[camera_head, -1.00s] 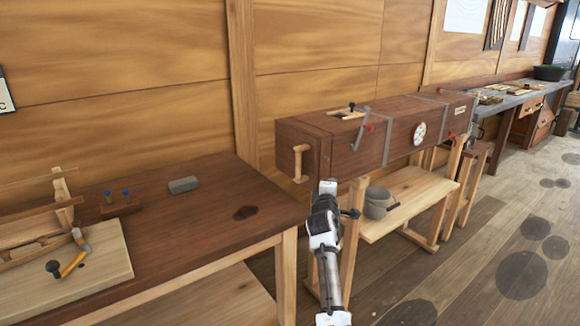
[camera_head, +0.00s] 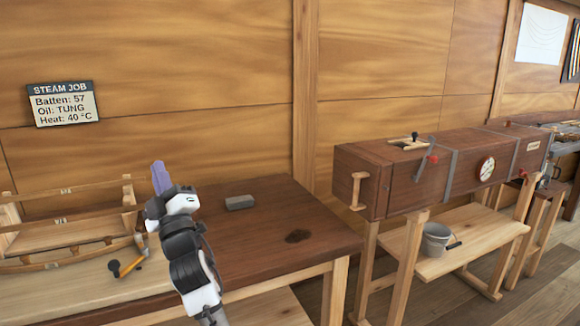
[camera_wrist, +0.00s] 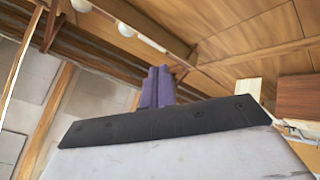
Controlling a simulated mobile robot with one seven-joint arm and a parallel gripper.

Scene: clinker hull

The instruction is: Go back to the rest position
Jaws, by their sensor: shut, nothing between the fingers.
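My gripper (camera_head: 160,178) is raised over the left workbench in the head view, its purple fingers pointing up. The fingers are together and hold nothing. In the wrist view the purple fingers (camera_wrist: 158,88) stand side by side, with the ceiling and roof beams behind them. My arm hides part of the bench top and its front edge in the head view.
The brown workbench (camera_head: 270,215) bears a grey block (camera_head: 240,203), a wooden boat frame (camera_head: 70,222) and an orange-handled tool (camera_head: 130,267). A steam box (camera_head: 400,180) stands on trestles at right, with a grey bucket (camera_head: 436,240) below. A sign (camera_head: 62,103) hangs on the wall.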

